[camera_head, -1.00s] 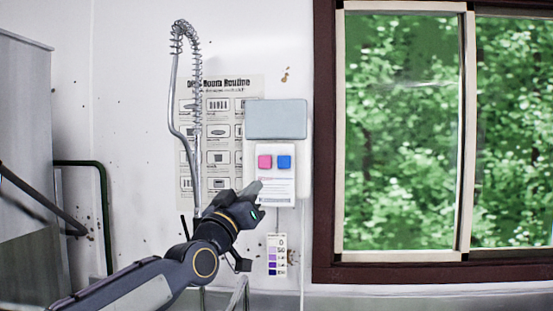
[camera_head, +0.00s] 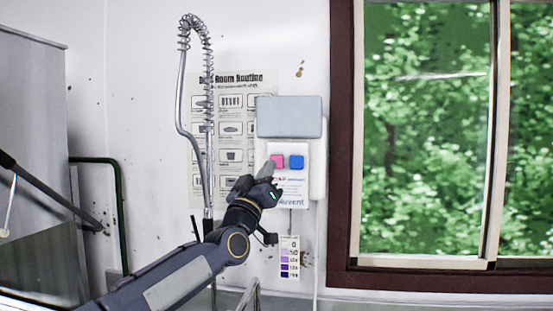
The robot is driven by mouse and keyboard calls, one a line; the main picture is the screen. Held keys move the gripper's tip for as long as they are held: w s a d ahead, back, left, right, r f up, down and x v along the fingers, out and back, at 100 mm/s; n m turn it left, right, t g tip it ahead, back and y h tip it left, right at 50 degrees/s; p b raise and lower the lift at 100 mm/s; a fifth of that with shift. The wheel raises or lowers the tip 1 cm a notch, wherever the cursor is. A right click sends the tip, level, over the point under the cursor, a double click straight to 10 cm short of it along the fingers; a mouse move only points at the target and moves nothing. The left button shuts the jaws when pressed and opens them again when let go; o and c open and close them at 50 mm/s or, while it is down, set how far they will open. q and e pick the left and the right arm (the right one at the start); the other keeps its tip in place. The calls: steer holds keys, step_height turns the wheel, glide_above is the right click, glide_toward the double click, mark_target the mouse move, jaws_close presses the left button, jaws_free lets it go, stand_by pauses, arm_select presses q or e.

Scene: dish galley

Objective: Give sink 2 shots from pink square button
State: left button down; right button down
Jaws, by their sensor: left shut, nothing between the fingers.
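My left gripper (camera_head: 266,170) is shut and empty. Its fingertips are at the lower left edge of the pink button and overlap it slightly in the picture. I cannot tell whether they touch it. The sink basin cannot be made out. My right gripper is not in view.
A grey box (camera_head: 289,117) sits above the buttons. A purple colour chart (camera_head: 289,257) hangs below. A window (camera_head: 430,140) is at the right.

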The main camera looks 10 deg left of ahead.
mark_target(278, 159)
arm_select(q)
steer(key=w+p, duration=0.5)
steer(key=w, duration=0.2)
stand_by(2.0)
steer(key=shift+w+p, duration=0.3)
steer(key=shift+w, duration=0.15)
steer(key=shift+w+p, duration=0.55)
steer(key=shift+w, duration=0.2)
stand_by(0.8)
